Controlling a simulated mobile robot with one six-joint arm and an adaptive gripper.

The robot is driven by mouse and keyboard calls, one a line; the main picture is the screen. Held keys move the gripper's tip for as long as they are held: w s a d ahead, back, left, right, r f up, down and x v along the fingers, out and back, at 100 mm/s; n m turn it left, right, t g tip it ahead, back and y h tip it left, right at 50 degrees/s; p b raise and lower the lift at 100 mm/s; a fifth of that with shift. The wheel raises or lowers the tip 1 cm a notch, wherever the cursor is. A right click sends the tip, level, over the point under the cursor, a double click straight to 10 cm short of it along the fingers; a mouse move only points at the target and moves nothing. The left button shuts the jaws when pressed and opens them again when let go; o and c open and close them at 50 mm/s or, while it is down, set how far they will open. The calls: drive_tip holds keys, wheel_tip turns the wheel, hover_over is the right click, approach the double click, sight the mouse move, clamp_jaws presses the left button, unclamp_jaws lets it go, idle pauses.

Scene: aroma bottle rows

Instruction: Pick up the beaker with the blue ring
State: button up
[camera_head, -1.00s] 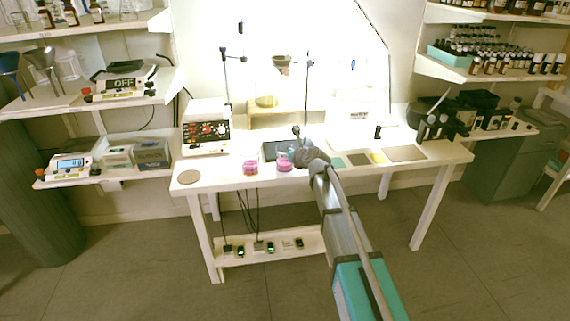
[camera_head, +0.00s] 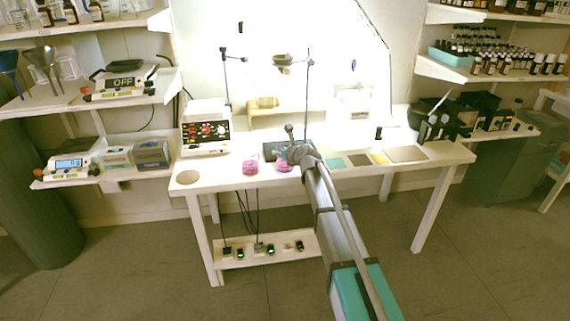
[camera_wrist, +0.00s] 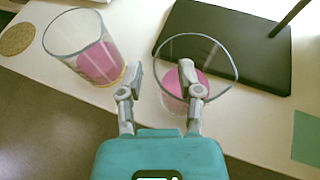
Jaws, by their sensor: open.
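Two clear beakers with pink contents stand on the white table. The left beaker (camera_head: 250,168) also shows in the wrist view (camera_wrist: 98,60), with a grey-blue rim. The right beaker (camera_head: 284,167) is partly hidden by my gripper in the head view; the wrist view shows its blue-grey rim and pink contents (camera_wrist: 172,82). I cannot tell for sure which one bears the blue ring. My gripper (camera_wrist: 162,78) is open and empty. Its right finger overlaps the right beaker in the picture; its left finger is between the two beakers. Contact cannot be told.
A dark flat plate (camera_wrist: 235,40) with a stand rod lies behind the right beaker. A round tan mat (camera_head: 188,177) is at the table's left end. A box with red knobs (camera_head: 205,132) stands at the back left. Flat coloured squares (camera_head: 358,160) lie to the right.

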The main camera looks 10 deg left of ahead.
drive_tip(key=shift+w+a+f, duration=0.2)
drive_tip(key=shift+w+a, duration=0.15)
drive_tip(key=shift+w, duration=0.1)
clamp_jaws()
idle(0.3)
